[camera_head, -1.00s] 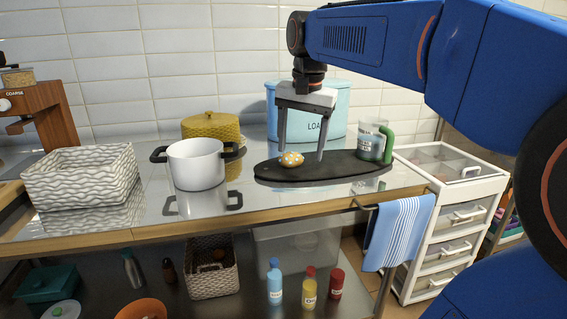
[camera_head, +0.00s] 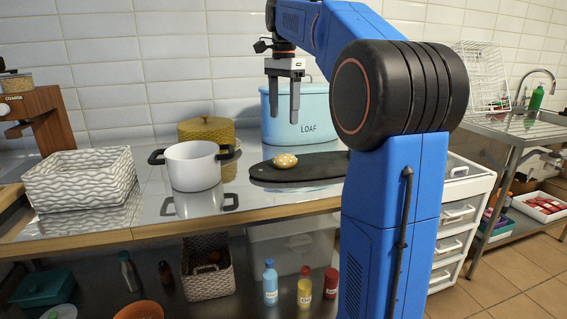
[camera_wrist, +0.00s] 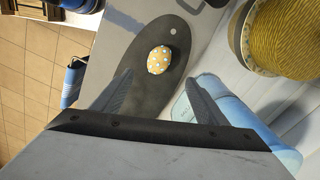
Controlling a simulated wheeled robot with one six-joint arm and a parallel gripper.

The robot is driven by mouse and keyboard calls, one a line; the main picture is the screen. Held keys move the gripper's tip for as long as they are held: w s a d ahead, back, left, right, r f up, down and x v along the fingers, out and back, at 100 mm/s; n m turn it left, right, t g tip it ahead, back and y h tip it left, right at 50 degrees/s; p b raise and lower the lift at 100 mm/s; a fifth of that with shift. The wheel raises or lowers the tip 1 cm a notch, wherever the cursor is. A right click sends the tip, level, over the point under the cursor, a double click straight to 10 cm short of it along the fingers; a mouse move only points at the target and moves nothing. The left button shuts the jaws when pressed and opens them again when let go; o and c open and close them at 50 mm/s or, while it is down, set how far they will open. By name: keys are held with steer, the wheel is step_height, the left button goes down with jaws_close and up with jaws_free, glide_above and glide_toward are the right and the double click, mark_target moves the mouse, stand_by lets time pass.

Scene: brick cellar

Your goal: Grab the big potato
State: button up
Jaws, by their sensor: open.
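An oval yellow-orange thing with white spots (camera_head: 285,160) lies on a dark oval board (camera_head: 315,168) on the counter; it is the only potato-sized thing there, and it looks more like a decorated egg than a plain potato. It also shows in the wrist view (camera_wrist: 158,60), on the board, beyond and between my fingers. My gripper (camera_head: 283,117) is open and empty, fingers pointing down, raised above the board and apart from the spotted thing. In the wrist view my gripper (camera_wrist: 160,78) shows its two fingers spread.
A blue LOAF bin (camera_head: 310,118) stands behind the board, close to my right finger in the wrist view. A white pot (camera_head: 193,167), a yellow woven canister (camera_head: 207,130) and a wavy basket (camera_head: 80,180) stand left. A brown thing (camera_head: 213,257) sits in a lower basket (camera_head: 207,281).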

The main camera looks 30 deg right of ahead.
mark_target(285, 155)
step_height(285, 155, down, 15)
steer(key=shift+s+d+r, duration=0.1)
steer(key=shift+r, duration=0.1)
stand_by(0.5)
steer(key=c, duration=1.2)
steer(key=shift+r, duration=0.15)
